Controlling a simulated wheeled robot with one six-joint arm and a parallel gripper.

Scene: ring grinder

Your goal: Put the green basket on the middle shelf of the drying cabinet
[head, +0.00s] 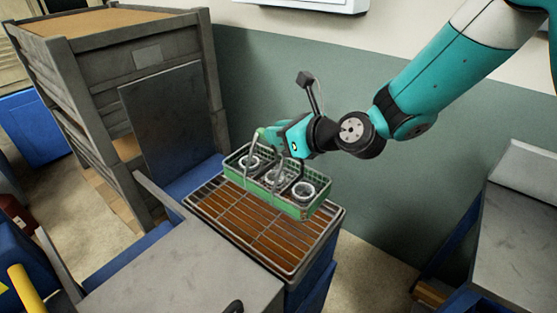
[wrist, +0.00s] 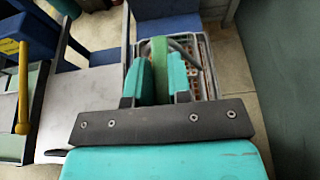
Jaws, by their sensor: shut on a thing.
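The green basket (head: 281,187) is a wire-sided basket with several metal rings in it and a raised handle. It is over the slatted rack of a blue-sided stand; I cannot tell whether it touches the slats. My gripper (head: 268,140) is shut on the green grip of the basket's handle, reaching in from the upper right. In the wrist view the green grip (wrist: 159,62) lies between the two teal fingers, and part of the basket is hidden behind them. I cannot make out the drying cabinet or its middle shelf for certain in either view.
The slatted rack (head: 262,238) has bare slats in front of the basket. A grey worktop (head: 180,275) adjoins it at the front left. A tall grey wooden crate (head: 90,70) stands at the back left. Another grey bench (head: 515,235) is at the right, with floor between.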

